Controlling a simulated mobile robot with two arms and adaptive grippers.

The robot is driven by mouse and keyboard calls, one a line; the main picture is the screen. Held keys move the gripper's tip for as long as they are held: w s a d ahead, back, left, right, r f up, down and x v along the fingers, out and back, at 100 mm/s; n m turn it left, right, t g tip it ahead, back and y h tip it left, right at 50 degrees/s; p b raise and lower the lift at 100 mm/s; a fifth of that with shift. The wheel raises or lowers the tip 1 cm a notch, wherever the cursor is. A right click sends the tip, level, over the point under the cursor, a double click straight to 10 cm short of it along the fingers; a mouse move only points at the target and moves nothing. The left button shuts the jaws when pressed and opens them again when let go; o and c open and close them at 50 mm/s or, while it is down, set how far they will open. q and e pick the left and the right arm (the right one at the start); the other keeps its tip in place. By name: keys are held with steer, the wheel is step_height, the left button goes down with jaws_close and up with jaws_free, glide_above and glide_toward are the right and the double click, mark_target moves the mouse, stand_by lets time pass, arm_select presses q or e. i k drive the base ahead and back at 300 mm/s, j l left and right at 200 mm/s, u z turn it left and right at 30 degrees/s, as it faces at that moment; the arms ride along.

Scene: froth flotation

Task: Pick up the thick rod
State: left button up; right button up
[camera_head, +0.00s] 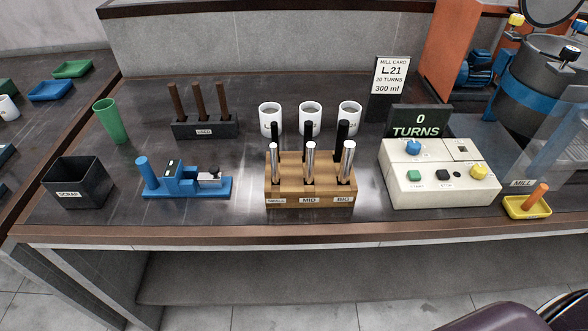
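A wooden block (310,187) stands near the front edge of the bench, with labels along its front. The middle label reads MID and the right one BIG; the left one is hard to read. Three silver rods stand upright in its front row: left (274,160), middle (310,160) and right (347,160), the right one above BIG. Three black rods stand behind them, one at the left (278,133). The silver rods look similar in thickness; I cannot tell surely which is thickest. Neither of my grippers is in view.
A blue fixture (185,183), a SCRAP bin (78,185) and a green cup (110,122) stand left. A dark rack (205,129) holds brown rods. White cups (310,117) stand behind the block. A control box (440,175) stands close on its right.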

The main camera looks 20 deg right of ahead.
mark_target(348, 148)
steer(key=z, duration=1.9)
steer(key=k+l+z, duration=0.15)
steer(key=k, duration=0.35)
steer(key=k+l+z, duration=0.15)
steer(key=k+l, duration=0.15)
steer(key=k, duration=0.15)
steer(key=i+j, duration=0.4)
